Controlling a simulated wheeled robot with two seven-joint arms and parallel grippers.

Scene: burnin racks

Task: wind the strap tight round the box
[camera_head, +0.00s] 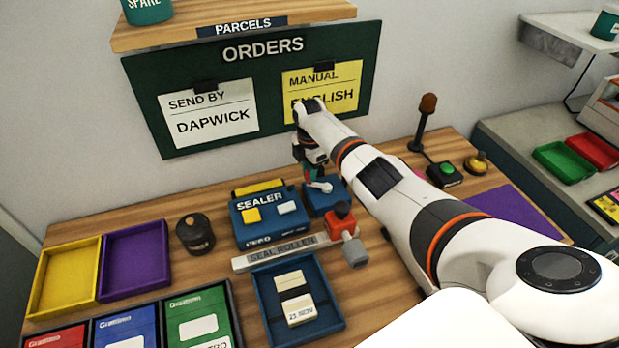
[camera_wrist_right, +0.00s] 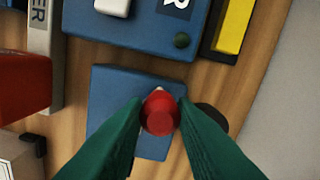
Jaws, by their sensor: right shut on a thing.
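A cream box (camera_head: 297,311) with a dark band across its middle lies in the blue tray (camera_head: 262,307) at the front of the bench. A blue block (camera_head: 317,204) with a pale crank arm (camera_head: 321,187) on top stands right of the sealer. My right gripper (camera_head: 314,174) reaches over this block. In the right wrist view its green fingers (camera_wrist_right: 160,115) are shut on a red knob (camera_wrist_right: 160,112) above the blue block (camera_wrist_right: 108,105). The fingers and knob hide part of the block. My left gripper is not in view.
The blue sealer (camera_head: 265,231) is close left of the block. A red-topped tool (camera_head: 340,211) and the seal roller bar (camera_head: 280,254) are in front. A lamp-like post (camera_head: 424,125) and green button (camera_head: 447,170) stand to the right. A dark canister (camera_head: 195,234) stands left.

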